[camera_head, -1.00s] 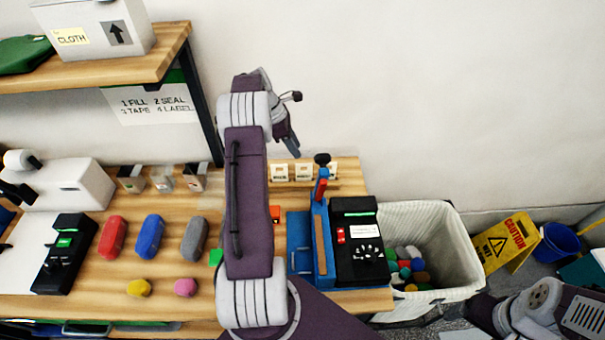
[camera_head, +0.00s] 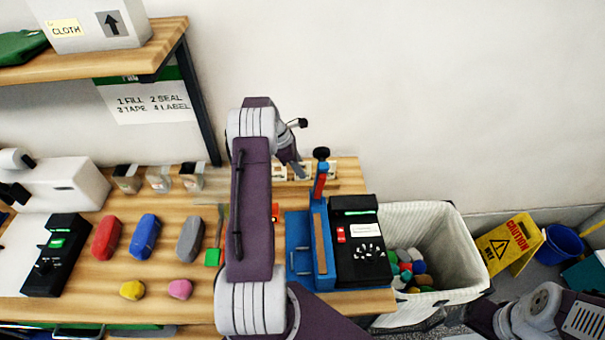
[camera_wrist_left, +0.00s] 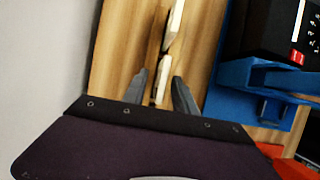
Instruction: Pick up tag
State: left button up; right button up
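Small white tags stand in a row on a wooden holder (camera_head: 350,186) at the back of the bench; one tag (camera_head: 331,171) shows clearly at the right end. The left ones are partly covered by my left gripper (camera_head: 296,171), which is down at the row. In the left wrist view, tags (camera_wrist_left: 174,25) show nearly edge-on. My left gripper's two fingers (camera_wrist_left: 161,92) are apart, with a pale tag edge between them. I cannot tell whether they touch it. My right gripper is not visible; only part of that arm shows at lower right.
A blue press (camera_head: 297,232) with an upright lever and a black device (camera_head: 360,245) stand just right of my left arm. A white bin (camera_head: 440,235) and yellow caution sign (camera_head: 511,243) are beyond. Red, blue and grey cases (camera_head: 189,239) lie left. A shelf (camera_head: 165,45) overhangs upper left.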

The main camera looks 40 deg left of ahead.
pick_arm(q)
jog(key=x, duration=0.2)
jog(key=shift+w+d+f, duration=0.1)
jog(key=shift+f, duration=0.15)
grip_shut()
jog(key=shift+r, duration=0.1)
notch_tip(320, 180, up, 10)
jog(key=shift+f+b, duration=0.1)
jog(key=shift+b, duration=0.2)
